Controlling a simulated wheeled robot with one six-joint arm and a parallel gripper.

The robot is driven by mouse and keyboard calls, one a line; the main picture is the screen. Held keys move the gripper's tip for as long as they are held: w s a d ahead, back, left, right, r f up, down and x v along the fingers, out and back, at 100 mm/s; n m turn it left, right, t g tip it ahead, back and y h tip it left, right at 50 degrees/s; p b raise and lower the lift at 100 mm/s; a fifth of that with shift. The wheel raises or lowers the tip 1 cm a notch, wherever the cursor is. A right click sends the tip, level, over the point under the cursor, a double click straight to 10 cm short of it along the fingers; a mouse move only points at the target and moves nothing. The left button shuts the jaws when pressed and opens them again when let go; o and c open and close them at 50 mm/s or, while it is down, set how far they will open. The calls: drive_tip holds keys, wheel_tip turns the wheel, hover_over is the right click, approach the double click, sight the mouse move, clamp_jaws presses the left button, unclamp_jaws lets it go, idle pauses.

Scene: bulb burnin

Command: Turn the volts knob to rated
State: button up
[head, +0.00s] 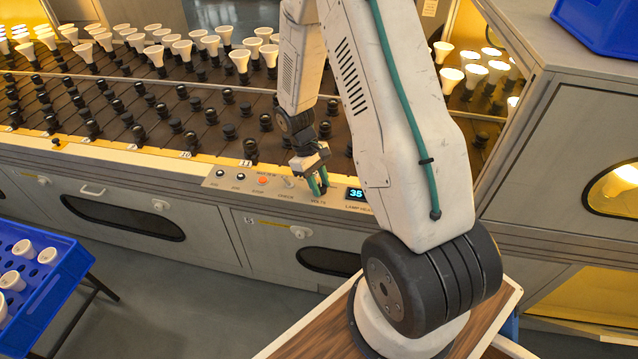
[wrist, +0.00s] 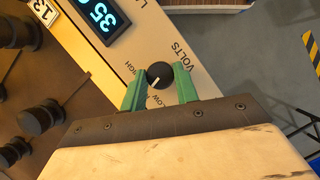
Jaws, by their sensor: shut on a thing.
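The volts knob (wrist: 160,75) is a round black dial with a white pointer line, on the pale control panel (wrist: 203,91) next to the word VOLTS. In the wrist view its pointer aims down and to the left in the picture, between the marks LOW and what reads as HIGH. My gripper (wrist: 158,82) has green fingers on both sides of the knob and is shut on it. In the head view my gripper (head: 318,190) is down at the panel and hides the knob. A blue-lit display (wrist: 99,18) beside it reads about 35.
Black sockets (head: 250,148) stand in rows behind the panel, many of the far ones with white bulbs (head: 240,60). A socket (wrist: 33,122) also stands near the panel in the wrist view. A blue crate (head: 50,275) with bulbs is at lower left.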

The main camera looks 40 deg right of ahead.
drive_tip(key=shift+m+y, duration=0.5)
drive_tip(key=shift+m, duration=0.7)
drive_tip(key=o, duration=1)
drive_tip(key=v, duration=0.8)
drive_tip(key=shift+d, duration=0.1)
